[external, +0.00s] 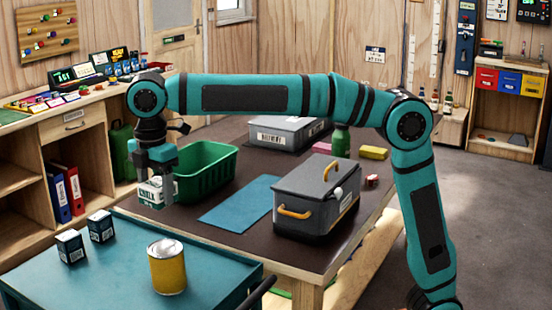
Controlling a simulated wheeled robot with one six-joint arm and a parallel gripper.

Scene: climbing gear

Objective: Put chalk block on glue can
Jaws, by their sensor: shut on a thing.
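A white and green block (150,194), apparently the chalk block, is held by my gripper (156,188). My gripper points down and is shut on the block, with its fingers covering part of it. The block hangs in front of the green crate's left end, above the gap between the tables as seen here. A yellow can with a pale metal lid (167,268), apparently the glue can, stands upright on the teal table at the front. It is below and slightly right of the block in the picture, apart from it. Nothing rests on its lid.
On the brown table are a green crate (207,181), a blue mat (240,204) and a grey toolbox (300,205). The teal table (100,285) has free room.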

